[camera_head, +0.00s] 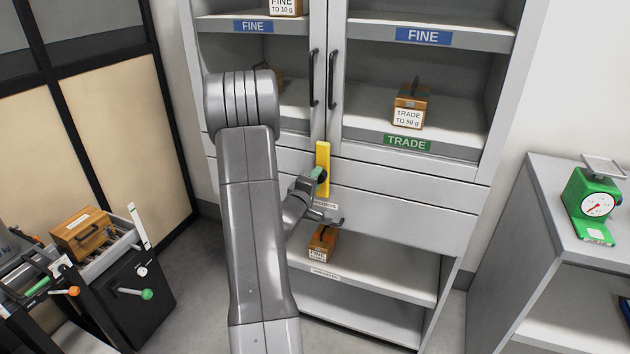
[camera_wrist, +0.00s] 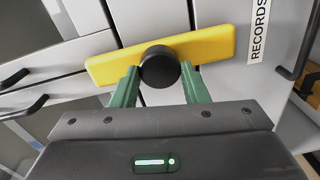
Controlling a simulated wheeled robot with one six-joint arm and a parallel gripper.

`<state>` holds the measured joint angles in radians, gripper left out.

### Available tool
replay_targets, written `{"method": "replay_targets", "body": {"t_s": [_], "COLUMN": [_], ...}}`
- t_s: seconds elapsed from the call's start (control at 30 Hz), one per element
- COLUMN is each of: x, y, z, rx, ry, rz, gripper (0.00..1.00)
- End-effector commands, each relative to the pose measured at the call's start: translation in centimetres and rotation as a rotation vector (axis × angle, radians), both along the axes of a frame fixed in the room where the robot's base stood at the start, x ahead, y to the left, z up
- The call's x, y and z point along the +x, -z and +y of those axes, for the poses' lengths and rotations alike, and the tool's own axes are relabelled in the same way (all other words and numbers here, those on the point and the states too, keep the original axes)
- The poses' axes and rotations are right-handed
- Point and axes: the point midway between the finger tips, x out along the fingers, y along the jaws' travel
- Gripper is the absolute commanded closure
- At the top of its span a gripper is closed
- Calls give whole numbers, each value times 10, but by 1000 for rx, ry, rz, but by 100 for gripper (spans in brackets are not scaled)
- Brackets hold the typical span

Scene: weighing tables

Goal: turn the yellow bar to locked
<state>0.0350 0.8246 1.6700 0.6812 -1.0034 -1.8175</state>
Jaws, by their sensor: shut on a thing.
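The yellow bar (camera_head: 323,157) stands upright on the front of the grey cabinet, at the foot of the seam between its two doors and over the drawer front below. In the wrist view the yellow bar (camera_wrist: 213,45) runs across the picture, slightly tilted, with a round black knob (camera_wrist: 160,67) at its middle. My gripper (camera_head: 319,174) is at the lower part of the bar. In the wrist view the green fingers of my gripper (camera_wrist: 160,84) reach the bar on either side of the knob. Their tips are partly hidden against the bar.
The cabinet doors have black handles (camera_head: 331,78). A RECORDS label (camera_wrist: 259,30) and a drawer handle lie beside the bar. A wooden box (camera_head: 322,243) sits on the open shelf below. A green scale (camera_head: 590,204) stands on a side table at right. A black weighing machine (camera_head: 130,292) stands at left.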

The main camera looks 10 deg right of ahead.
Motion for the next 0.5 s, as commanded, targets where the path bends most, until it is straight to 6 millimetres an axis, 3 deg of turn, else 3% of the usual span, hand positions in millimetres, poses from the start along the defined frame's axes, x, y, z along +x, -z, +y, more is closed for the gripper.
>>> {"method": "replay_targets", "body": {"t_s": [0.2, 0.23, 0.33, 0.5], "x": [0, 0, 0, 0], "y": [1, 1, 1, 0], "z": [0, 0, 0, 0], "rx": [-2, -2, -1, -1], "ry": [-1, -1, -1, -1], "rz": [4, 4, 3, 2], "gripper": [100, 58, 38, 38]}}
